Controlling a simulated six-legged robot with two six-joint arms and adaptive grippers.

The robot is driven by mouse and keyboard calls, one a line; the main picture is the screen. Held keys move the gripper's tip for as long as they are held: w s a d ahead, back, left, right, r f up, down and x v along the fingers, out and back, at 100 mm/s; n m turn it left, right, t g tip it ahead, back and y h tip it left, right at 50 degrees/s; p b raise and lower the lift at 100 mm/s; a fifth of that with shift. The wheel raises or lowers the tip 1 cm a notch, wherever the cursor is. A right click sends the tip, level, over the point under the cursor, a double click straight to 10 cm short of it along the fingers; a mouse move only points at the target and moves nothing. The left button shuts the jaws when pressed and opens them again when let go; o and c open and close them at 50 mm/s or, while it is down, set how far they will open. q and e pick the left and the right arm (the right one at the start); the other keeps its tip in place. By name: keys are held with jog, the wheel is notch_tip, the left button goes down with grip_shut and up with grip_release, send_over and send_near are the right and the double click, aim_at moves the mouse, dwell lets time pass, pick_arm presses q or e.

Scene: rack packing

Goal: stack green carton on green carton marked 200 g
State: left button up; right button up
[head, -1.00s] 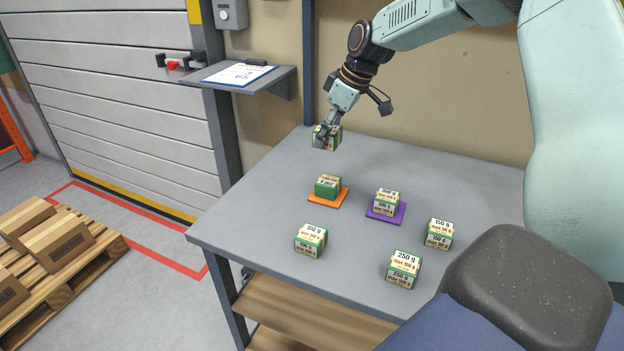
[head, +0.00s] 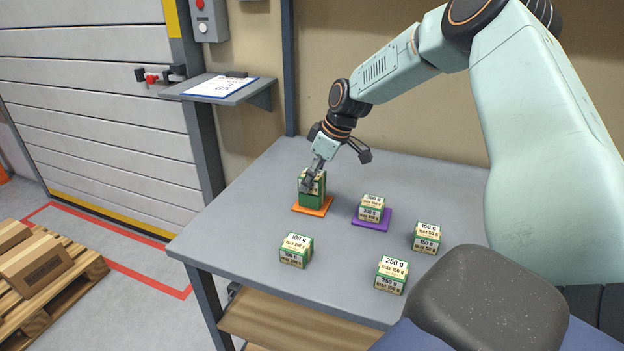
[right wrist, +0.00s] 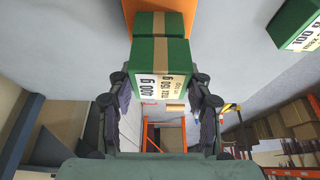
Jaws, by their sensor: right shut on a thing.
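My right gripper (head: 309,184) is shut on a green carton (head: 320,181) with a tan band and a white label. In the right wrist view the held carton (right wrist: 158,52) sits between both fingers, and its label seems to read 400 g. The held carton is directly over another green carton (head: 313,203) on an orange mat (head: 325,210). Whether the two touch, I cannot tell. The lower carton's weight mark is not readable, being mostly covered. My left gripper is not in view.
A 300 g carton (head: 371,209) stands on a purple mat (head: 385,221). Loose cartons marked 100 g (head: 296,250), 150 g (head: 427,238) and 250 g (head: 391,275) stand on the grey table (head: 240,215). The table's back left is clear.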

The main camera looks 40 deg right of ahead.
jog(key=shift+w+d+f, duration=0.15)
jog(key=shift+w+f, duration=0.05)
jog(key=shift+f, duration=0.05)
jog(key=shift+s+f, duration=0.1)
jog(key=shift+s, duration=0.05)
jog(key=o, duration=1.5)
jog(key=shift+r, duration=0.4)
jog(key=shift+p+v, duration=2.1)
jog(key=shift+v, duration=3.7)
jog(key=shift+s, duration=0.1)
